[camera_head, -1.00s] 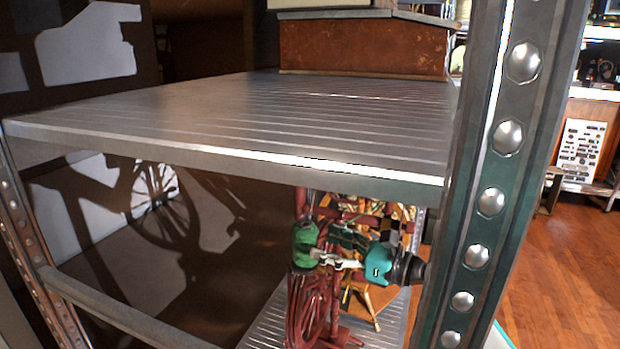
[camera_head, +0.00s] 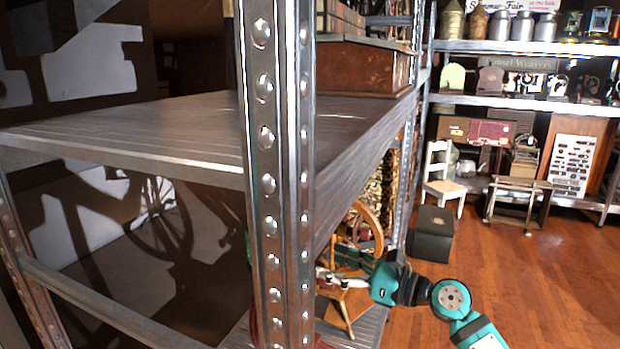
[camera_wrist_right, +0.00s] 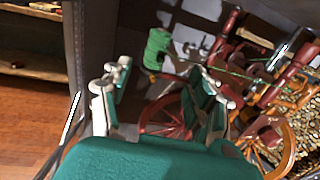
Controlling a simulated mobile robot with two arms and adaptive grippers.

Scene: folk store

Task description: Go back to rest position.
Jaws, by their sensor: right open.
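My right gripper (camera_head: 328,280) is at the open side of the lower shelf in the head view, its fingers pointing left and partly behind the metal post (camera_head: 272,150). In the right wrist view its two fingers (camera_wrist_right: 160,88) stand apart with nothing held between them. Beyond them is a dark red spinning wheel (camera_wrist_right: 178,112) with a green bundle (camera_wrist_right: 158,48) on its frame. In the head view the post mostly hides this red wheel. My left gripper is not in view.
The upper shelf (camera_head: 130,125) is bare in front, with a rusty box (camera_head: 365,70) behind. A wooden wheel (camera_head: 367,222) stands by the lower shelf (camera_head: 365,325). A black box (camera_head: 430,235) and white chair (camera_head: 442,172) stand farther back. The wooden floor (camera_head: 540,290) at right is clear.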

